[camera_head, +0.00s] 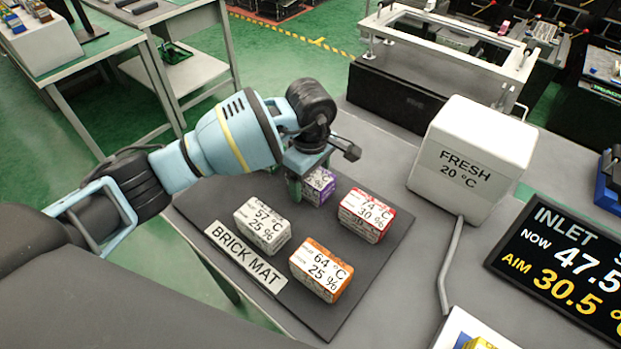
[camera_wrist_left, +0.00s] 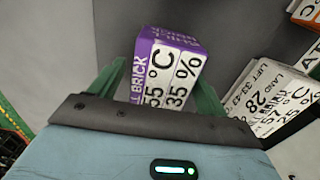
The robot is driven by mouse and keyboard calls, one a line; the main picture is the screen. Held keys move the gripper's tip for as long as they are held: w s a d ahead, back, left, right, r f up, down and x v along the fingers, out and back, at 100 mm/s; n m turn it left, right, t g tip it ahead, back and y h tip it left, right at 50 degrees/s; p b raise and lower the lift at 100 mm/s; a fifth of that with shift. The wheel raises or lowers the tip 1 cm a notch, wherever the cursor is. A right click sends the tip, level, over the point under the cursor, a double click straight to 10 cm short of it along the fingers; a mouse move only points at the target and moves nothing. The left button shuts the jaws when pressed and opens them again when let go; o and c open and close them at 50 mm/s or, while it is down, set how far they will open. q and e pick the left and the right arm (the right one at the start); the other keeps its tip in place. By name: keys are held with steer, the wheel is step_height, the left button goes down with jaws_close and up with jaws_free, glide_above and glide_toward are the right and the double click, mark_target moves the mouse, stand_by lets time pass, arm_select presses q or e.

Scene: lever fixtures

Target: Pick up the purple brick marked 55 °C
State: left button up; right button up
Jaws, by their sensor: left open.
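The purple brick (camera_head: 319,186), with a white label, sits at the back of the brick mat (camera_head: 345,315), partly hidden by my left gripper in the head view. In the left wrist view the purple brick (camera_wrist_left: 168,65) reads 55 °C and 35 %. My left gripper (camera_head: 310,180) is open above and around it, pointing down. In the left wrist view the green fingers of the gripper (camera_wrist_left: 160,85) stand on either side of the brick. Whether they touch it I cannot tell. My right gripper is not in view.
Other bricks share the mat: a white-labelled 57 °C brick (camera_head: 262,224), a red 74 °C brick (camera_head: 366,214) and an orange 64 °C brick (camera_head: 320,270). A white box marked FRESH 20 °C (camera_head: 472,160) and an INLET display (camera_head: 565,265) stand to the right.

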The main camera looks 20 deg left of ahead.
arm_select(q)
steer(key=shift+f, duration=0.2)
stand_by(0.5)
steer(key=c, duration=1.3)
steer(key=shift+o, duration=0.2)
step_height(320, 180, up, 10)
steer(key=shift+r, duration=0.25)
